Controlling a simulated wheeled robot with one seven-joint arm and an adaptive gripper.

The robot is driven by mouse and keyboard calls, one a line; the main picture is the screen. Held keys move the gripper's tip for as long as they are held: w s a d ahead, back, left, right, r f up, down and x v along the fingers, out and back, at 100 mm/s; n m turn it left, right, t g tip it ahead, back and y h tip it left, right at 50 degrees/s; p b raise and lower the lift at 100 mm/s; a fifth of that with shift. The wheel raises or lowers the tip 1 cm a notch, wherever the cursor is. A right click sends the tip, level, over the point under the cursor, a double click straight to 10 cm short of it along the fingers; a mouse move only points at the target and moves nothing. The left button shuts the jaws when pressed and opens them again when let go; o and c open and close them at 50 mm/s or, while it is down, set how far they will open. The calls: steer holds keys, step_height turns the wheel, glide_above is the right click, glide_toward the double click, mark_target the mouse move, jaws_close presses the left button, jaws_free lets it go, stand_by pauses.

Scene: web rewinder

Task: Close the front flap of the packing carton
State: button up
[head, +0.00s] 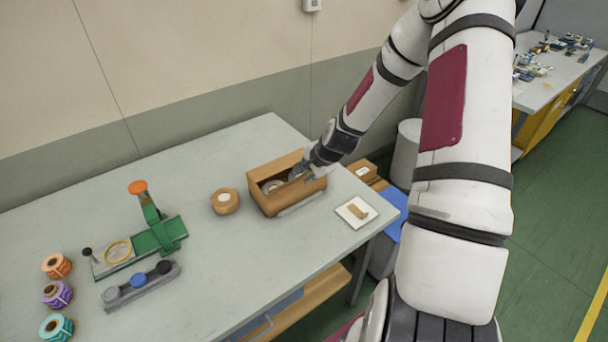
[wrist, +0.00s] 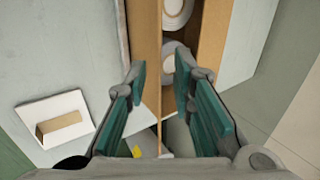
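The packing carton (head: 280,205) is an open brown box near the right end of the table. White-grey rolls (head: 271,187) lie inside; they also show in the wrist view (wrist: 176,62). A pale strip (head: 302,204) runs low along its front; I cannot tell whether this is the front flap. My gripper (head: 304,170) is at the carton's right end, reaching down over it. In the wrist view my gripper (wrist: 160,80) has its teal fingers apart, with a brown carton panel (wrist: 147,40) running between them. Nothing is seen gripped; contact with the panel cannot be told.
A white pad with a brown block (head: 347,217) lies right of the carton. A brown roll (head: 225,201) stands to its left. A green fixture (head: 158,238), a grey rack with knobs (head: 140,287) and coloured spools (head: 57,265) are farther left. Bare table lies in front of the carton.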

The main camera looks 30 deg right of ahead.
steer(key=shift+w+f, duration=0.25)
steer(key=shift+f, duration=0.25)
jaws_close()
steer(key=shift+w+b, duration=0.15)
steer(key=shift+b, duration=0.15)
